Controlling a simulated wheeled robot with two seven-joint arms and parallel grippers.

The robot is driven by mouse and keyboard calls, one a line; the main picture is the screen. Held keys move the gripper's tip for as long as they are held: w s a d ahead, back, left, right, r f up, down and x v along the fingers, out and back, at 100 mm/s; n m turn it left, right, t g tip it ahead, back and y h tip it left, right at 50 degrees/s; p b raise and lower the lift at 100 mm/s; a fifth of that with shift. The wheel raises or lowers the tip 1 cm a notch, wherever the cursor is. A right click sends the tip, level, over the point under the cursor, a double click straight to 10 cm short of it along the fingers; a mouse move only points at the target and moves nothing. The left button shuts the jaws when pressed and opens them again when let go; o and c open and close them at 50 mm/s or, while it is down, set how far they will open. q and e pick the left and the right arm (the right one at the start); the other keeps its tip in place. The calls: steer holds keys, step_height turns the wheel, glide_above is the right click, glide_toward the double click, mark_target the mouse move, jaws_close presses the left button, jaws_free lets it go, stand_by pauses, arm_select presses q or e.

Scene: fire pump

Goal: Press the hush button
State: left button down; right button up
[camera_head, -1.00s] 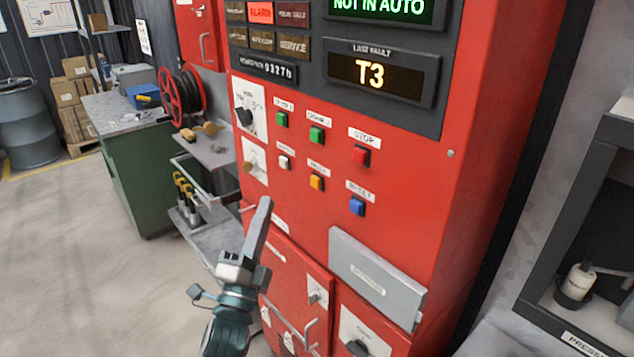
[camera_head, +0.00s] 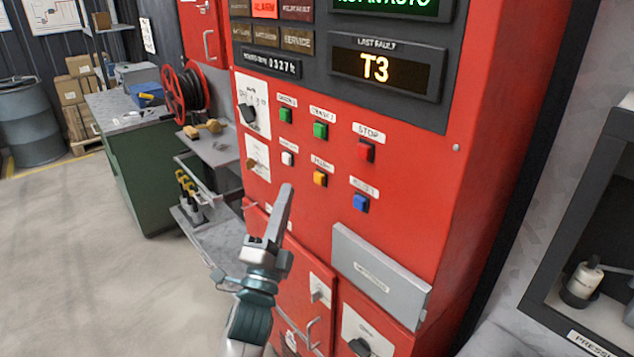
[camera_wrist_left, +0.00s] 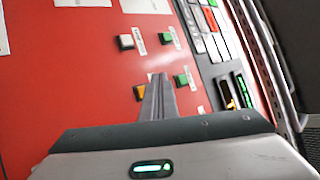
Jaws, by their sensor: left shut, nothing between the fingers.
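The red panel carries two rows of small square buttons. The lower row has a white button (camera_head: 288,159), a yellow button (camera_head: 320,179) and a blue button (camera_head: 361,203). Their labels are too blurred to tell surely which is the hush button. My left gripper (camera_head: 286,188) is shut and empty, pointing up in front of the panel, just below the white and yellow buttons in the picture. Contact is not visible. My right gripper is not in view.
Above are two green buttons (camera_head: 320,130) and a red stop button (camera_head: 366,151). A grey box cover (camera_head: 380,275) juts out at lower right. Rotary knobs (camera_head: 248,113) sit at the left. A cart (camera_head: 215,150) and a green bench (camera_head: 135,170) stand left of the panel.

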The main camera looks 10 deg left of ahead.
mark_target(314, 173)
arm_select(q)
steer(key=shift+w+d+b, duration=0.25)
steer(key=shift+w+d, duration=0.45)
steer(key=shift+w, duration=0.2)
steer(key=shift+w+d+b, duration=0.25)
steer(key=shift+w+d, duration=0.4)
steer(key=shift+w, duration=0.2)
steer(key=shift+w+d, duration=0.1)
stand_by(0.8)
steer(key=shift+w+d, duration=0.2)
steer(key=shift+w+d, duration=0.3)
steer(key=shift+w, duration=0.1)
stand_by(1.2)
steer(key=shift+s+a, duration=0.55)
steer(key=shift+s, duration=0.15)
stand_by(0.5)
steer(key=shift+s+a+p, duration=0.45)
steer(key=shift+s+a, duration=0.35)
steer(key=shift+s, duration=0.2)
steer(key=shift+s+a+p, duration=0.45)
steer(key=shift+s+a, duration=0.35)
steer(key=shift+s, duration=0.2)
